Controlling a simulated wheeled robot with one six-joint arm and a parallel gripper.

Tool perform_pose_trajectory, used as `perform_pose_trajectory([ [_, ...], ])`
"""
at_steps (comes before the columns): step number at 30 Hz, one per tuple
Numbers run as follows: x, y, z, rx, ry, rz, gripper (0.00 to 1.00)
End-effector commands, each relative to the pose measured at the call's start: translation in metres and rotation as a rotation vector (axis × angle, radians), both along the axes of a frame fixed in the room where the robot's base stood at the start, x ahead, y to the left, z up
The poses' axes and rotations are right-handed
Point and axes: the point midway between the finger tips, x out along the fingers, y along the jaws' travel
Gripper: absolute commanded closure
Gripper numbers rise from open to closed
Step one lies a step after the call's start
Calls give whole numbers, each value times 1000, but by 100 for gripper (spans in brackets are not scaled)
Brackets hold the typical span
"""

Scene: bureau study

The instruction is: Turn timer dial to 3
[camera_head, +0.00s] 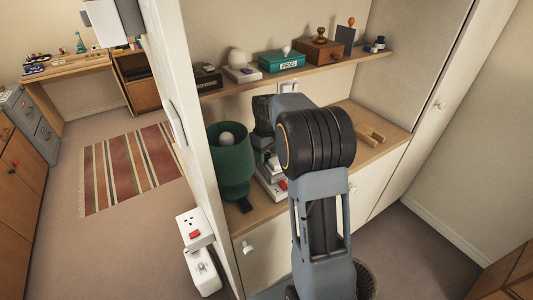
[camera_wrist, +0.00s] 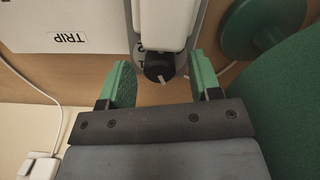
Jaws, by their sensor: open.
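In the wrist view, a small black dial (camera_wrist: 158,68) with a pale pointer mark sits at the lower end of a grey and white device (camera_wrist: 160,25). The mark lies at the dial's lower edge. Small digits beside the dial are mostly hidden and hard to read. My gripper (camera_wrist: 158,61) is open, with one green finger left of the dial and the other right of it. Both fingers look clear of the dial, with nothing held. In the head view, my arm hides the dial and most of the gripper.
A green lamp (camera_head: 231,162) stands close left of my arm. Above is a shelf (camera_head: 335,66) with boxes and a stamp. A wooden holder (camera_head: 372,136) sits right on the counter (camera_head: 398,137).

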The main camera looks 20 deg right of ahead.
Motion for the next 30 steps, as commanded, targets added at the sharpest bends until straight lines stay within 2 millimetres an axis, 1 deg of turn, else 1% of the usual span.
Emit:
perform_pose_trajectory([
  [3,0,0,-3,0,1,0,42],
  [11,0,0,-4,0,0,-1,42],
  [26,0,0,-3,0,0,-1,90],
  [27,0,0,-3,0,0,-1,92],
  [30,0,0,-3,0,0,-33,92],
])
